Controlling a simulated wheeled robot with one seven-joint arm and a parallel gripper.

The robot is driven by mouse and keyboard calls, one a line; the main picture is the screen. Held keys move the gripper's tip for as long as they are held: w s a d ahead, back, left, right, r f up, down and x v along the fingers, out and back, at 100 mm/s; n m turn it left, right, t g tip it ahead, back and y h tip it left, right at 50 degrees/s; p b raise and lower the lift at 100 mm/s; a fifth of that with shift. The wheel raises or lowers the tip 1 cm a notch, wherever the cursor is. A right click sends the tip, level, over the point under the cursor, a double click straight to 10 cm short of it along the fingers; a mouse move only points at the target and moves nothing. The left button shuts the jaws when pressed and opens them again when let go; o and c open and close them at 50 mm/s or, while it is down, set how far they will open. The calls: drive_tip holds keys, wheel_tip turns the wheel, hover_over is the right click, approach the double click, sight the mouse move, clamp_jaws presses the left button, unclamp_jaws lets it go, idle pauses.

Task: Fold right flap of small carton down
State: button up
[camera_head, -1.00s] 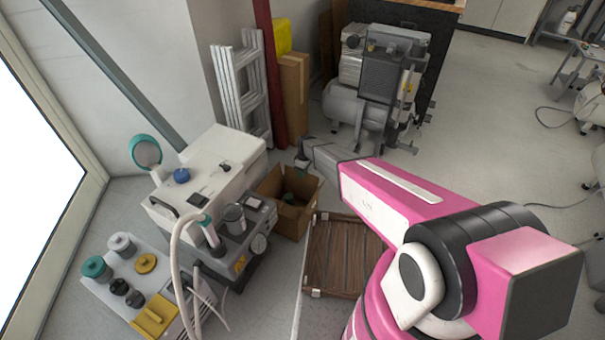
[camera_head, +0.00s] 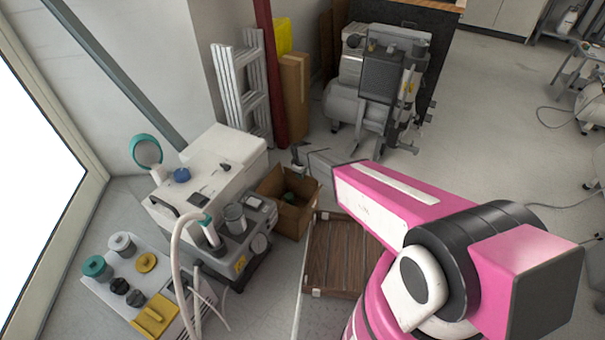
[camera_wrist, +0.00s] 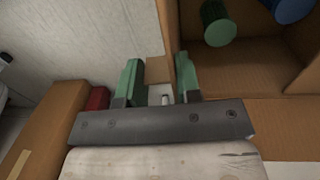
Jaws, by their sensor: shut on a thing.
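The small carton (camera_head: 288,222) is a brown open-topped box on the floor in the head view, with something green inside. In the wrist view, the carton (camera_wrist: 283,115) fills the right side, and a green cylinder (camera_wrist: 217,24) and a blue one (camera_wrist: 291,8) lie in it. My gripper (camera_head: 297,168) is at the carton's far rim in the head view. In the wrist view, my gripper (camera_wrist: 158,68) has its green fingers either side of a brown cardboard flap (camera_wrist: 154,68) at the carton's edge. The wrist body hides the rest of the flap.
A white-topped compressor unit (camera_head: 225,160) stands close left of the carton. A wooden crate (camera_head: 335,255) lies to its front right. A tall carton (camera_head: 295,95), a ladder (camera_head: 242,95) and a red post (camera_head: 272,70) stand behind. Open floor lies far right.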

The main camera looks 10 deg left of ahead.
drive_tip(key=shift+s+a+f+t+h, duration=0.25)
drive_tip(key=shift+s+t+h, duration=0.35)
drive_tip(key=shift+t, duration=1.05)
drive_tip(key=shift+s+a+f+t+h, duration=0.15)
drive_tip(key=shift+s+t+h, duration=0.5)
drive_tip(key=shift+t, duration=0.95)
drive_tip(key=shift+s+a+f+t+h, duration=0.15)
drive_tip(key=shift+s+a+t+h, duration=0.45)
drive_tip(key=shift+t, duration=1.05)
drive_tip(key=shift+s+d, duration=0.2)
drive_tip(key=shift+d, duration=0.1)
drive_tip(key=o, duration=0.8)
drive_tip(key=shift+o, duration=0.2)
